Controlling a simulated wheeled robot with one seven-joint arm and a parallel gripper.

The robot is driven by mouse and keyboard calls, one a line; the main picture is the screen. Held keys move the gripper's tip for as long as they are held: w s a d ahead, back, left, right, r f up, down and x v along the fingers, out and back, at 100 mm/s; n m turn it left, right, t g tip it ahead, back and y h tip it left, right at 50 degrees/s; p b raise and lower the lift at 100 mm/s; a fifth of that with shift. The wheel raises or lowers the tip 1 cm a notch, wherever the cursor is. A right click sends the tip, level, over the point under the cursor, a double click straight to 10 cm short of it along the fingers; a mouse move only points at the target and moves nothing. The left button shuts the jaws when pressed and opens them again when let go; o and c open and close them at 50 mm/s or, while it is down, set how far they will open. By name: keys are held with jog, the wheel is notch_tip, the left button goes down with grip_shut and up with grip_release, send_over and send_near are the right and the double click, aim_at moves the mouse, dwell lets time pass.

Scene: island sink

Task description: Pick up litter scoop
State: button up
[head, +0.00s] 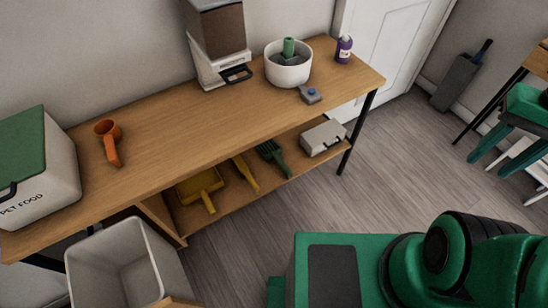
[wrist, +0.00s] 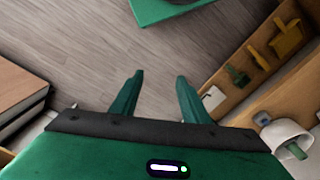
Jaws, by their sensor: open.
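The litter scoop looks to be the dark green, slotted scoop (head: 270,153) on the lower shelf of the wooden table, between a yellow brush and a light grey box. It also shows small in the wrist view, as a green scoop (wrist: 238,76) to the right of my fingers. My gripper (wrist: 160,78) is open and empty, with its two green fingers apart over the floor, clear of the shelf and the scoop. The head view shows part of my green arm at the lower right, but not the fingers.
The lower shelf also holds a yellow dustpan (head: 200,188), the yellow brush (head: 246,174) and the grey box (head: 323,138). The tabletop (head: 190,115) overhangs them. The floor (head: 390,150) in front is clear.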

jog(key=w+a+f+n+t, duration=0.1)
jog(key=w+f+n, duration=0.15)
jog(key=w, duration=0.35)
jog(key=w+a+f+n, duration=0.1)
jog(key=w+a+f, duration=0.1)
jog(key=w+f, duration=0.35)
jog(key=w+a+f+n+t, duration=0.1)
jog(key=w+n, duration=0.1)
jog(key=w, duration=0.6)
jog(key=w+a+f+n+t+y, duration=0.1)
jog(key=w+a+f+n+y, duration=0.25)
jog(key=w+a+f, duration=0.75)
jog(key=n+t+y, duration=0.2)
jog(key=t+y, duration=0.1)
send_over(285, 165)
jog(key=s+d, duration=0.5)
jog(key=s, duration=0.1)
notch_tip(285, 165, down, 33)
jog(key=x, duration=1)
jog(key=shift+w+f, duration=0.1)
jog(key=shift+w, duration=0.3)
